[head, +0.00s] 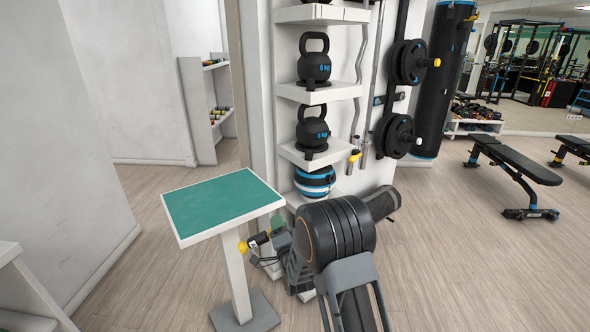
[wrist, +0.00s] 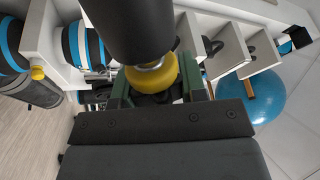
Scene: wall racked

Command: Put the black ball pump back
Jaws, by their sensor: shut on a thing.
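The black ball pump (head: 260,239) shows in the head view just right of the small green-topped stand, with a yellow end pointing left. In the wrist view the pump (wrist: 130,28) is a thick black cylinder with a yellow collar, reaching up out of the picture. My gripper (wrist: 156,88) is shut around the pump at the yellow part, with its dark green fingers on either side. In the head view my gripper (head: 270,243) is low beside the stand's post and partly hidden by my arm. The pump's place of storage cannot be made out for sure.
The stand (head: 222,203) has a bare green top. A white wall rack (head: 315,91) holds kettlebells, with a blue-striped ball (head: 315,182) below. Weight plates (head: 397,136) hang to its right. A bench (head: 515,160) stands at far right. Floor between is clear.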

